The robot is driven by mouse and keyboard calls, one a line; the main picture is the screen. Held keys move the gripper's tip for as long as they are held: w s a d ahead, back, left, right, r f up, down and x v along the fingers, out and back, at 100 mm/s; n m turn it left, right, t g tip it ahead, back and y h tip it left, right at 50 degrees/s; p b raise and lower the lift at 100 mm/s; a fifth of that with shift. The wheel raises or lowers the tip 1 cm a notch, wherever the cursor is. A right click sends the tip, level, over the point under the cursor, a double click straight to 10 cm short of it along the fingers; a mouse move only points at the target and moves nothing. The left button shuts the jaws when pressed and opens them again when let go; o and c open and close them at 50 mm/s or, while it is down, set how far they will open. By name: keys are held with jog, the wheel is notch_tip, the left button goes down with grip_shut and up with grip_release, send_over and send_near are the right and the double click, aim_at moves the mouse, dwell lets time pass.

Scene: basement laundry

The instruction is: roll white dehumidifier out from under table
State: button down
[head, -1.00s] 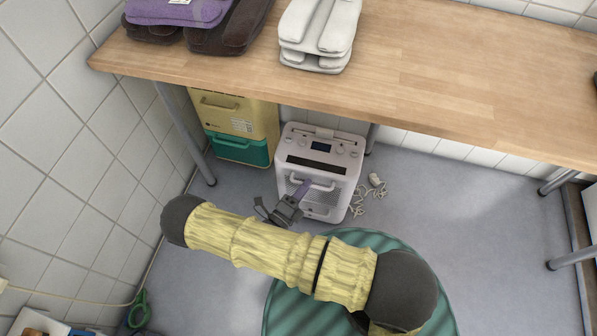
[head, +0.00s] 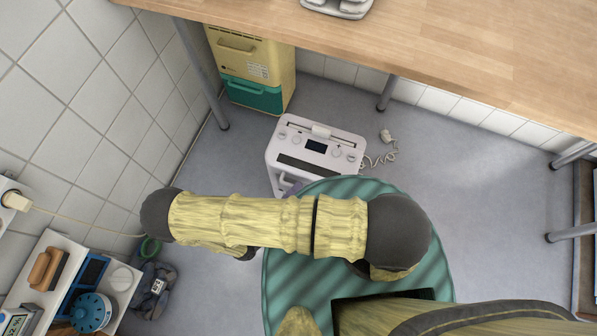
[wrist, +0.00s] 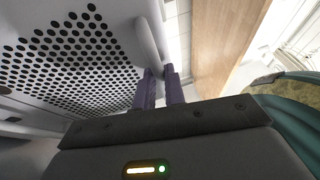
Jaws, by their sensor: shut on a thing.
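The white dehumidifier (head: 316,150) stands upright on the floor in the head view, in front of the table's front edge. Its top shows a dark display and knobs, and its cord lies behind it to the right. In the wrist view its perforated front (wrist: 70,55) fills the left side, with a pale handle (wrist: 150,45) standing out from it. My gripper (wrist: 160,78) has purple fingers shut on that handle. In the head view my arm hides most of the gripper and the lower front of the dehumidifier. The wooden table (head: 400,50) spans the top.
A yellow and teal unit (head: 250,65) stands under the table beside the left table leg (head: 203,75). Another leg (head: 387,93) stands behind the dehumidifier. A cluttered white shelf (head: 50,285) and dark cloth (head: 155,285) are at lower left. Floor at right is clear.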

jog(key=shift+s+a, duration=0.3)
jog(key=shift+s, duration=0.4)
jog(key=shift+s+a, duration=0.3)
jog(key=shift+s, duration=0.4)
jog(key=c, duration=1.5)
grip_release()
jog(key=shift+w, duration=0.1)
jog(key=shift+a, duration=0.1)
jog(key=v, duration=1.7)
jog(key=shift+a, duration=0.1)
